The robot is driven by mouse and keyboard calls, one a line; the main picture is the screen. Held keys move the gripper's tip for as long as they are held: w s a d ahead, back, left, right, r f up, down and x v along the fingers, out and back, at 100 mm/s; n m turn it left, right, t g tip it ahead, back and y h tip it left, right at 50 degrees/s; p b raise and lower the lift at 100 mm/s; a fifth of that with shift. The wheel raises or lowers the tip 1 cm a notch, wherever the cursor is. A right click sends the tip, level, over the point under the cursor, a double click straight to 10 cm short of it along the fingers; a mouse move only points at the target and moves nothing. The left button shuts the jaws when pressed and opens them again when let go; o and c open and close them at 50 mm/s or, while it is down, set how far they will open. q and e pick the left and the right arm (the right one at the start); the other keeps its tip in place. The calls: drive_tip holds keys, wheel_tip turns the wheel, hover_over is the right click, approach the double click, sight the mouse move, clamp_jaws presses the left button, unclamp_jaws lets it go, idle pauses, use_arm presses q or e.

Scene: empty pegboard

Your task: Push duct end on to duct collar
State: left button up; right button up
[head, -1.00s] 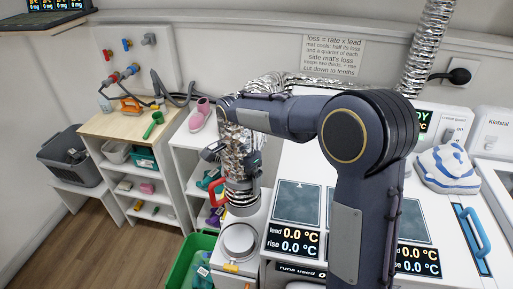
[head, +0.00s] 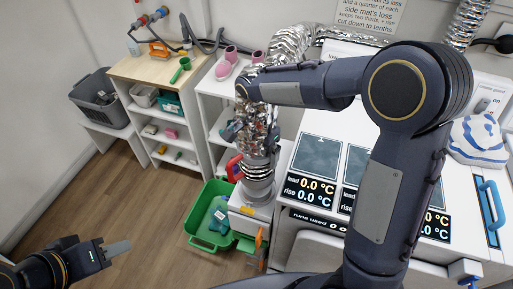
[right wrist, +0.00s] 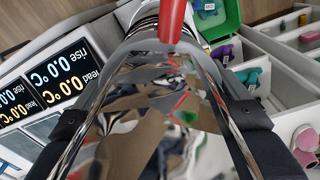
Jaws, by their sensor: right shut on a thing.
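The silver foil duct (head: 262,120) hangs down at the centre of the head view and ends in a grey cuff (head: 258,172) with a red handle (head: 233,168) on its left. My right gripper (head: 254,137) is shut around the duct just above the cuff; the duct's shiny side (right wrist: 150,110) fills the right wrist view. The cuff stands upright at the grey collar (head: 257,193) on a white box. The collar's opening is hidden; I cannot tell how far the cuff is on. My left gripper (head: 117,249) is away at lower left, its finger gap unclear.
A green crate (head: 205,232) stands on the floor left of the white box. Shelves (head: 160,110) hold small items behind it. A bench with dark mats (head: 316,157) and readouts lies to the right. The floor at left is clear.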

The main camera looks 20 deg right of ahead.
drive_tip(key=shift+f+b, duration=1.55)
drive_tip(key=shift+f, duration=0.8)
drive_tip(key=shift+f+b, duration=1.7)
drive_tip(key=shift+f, duration=0.65)
drive_tip(key=o, duration=0.6)
drive_tip(key=shift+o, duration=0.4)
wheel_tip(320, 180, up, 8)
drive_tip(key=shift+f, duration=0.1)
